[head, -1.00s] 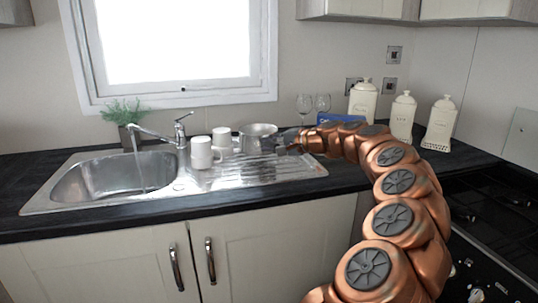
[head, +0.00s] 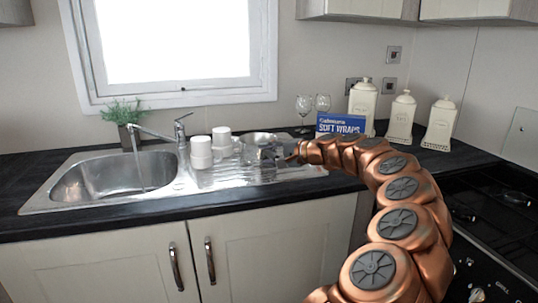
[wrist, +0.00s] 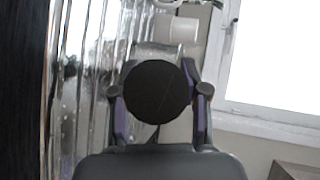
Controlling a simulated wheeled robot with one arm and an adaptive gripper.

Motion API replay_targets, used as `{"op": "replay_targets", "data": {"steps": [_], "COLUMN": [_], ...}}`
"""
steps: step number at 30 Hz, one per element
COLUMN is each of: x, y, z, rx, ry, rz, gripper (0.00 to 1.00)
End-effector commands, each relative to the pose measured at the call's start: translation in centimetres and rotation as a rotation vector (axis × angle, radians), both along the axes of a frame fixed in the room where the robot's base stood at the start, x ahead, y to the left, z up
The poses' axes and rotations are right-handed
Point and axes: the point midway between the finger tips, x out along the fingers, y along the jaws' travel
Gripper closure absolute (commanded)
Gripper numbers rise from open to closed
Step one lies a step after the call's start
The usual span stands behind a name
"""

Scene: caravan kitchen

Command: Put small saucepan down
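The small saucepan (head: 258,137) is a shiny metal pan on the right, ribbed drainer part of the sink unit, beside white mugs. In the head view my gripper (head: 277,152) is low over the drainer at the pan's right front side, partly covering it. In the wrist view a round black shape (wrist: 157,90), apparently the end of the pan's handle, lies between the fingers of my gripper, with a purple pad close against each side. I cannot tell whether the pan's base fully touches the drainer.
White mugs (head: 201,152) stand just left of the pan. The sink bowl (head: 95,180) with a running tap (head: 180,128) is further left. Wine glasses (head: 304,104), a blue box (head: 341,123) and cream canisters (head: 401,118) stand behind and right. A hob (head: 495,205) is at right.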

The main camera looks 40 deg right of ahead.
Motion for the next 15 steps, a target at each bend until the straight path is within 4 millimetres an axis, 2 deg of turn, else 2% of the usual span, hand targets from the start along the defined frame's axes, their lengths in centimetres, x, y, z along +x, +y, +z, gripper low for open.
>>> {"op": "replay_targets", "data": {"steps": [9,15], "x": [0.0,-2.4], "y": [0.0,-0.7], "z": [0.3,0.8], "rx": [0.000,0.000], "ry": [0.000,0.000], "rz": [0.000,-0.001], "gripper": [0.54,0.54]}}
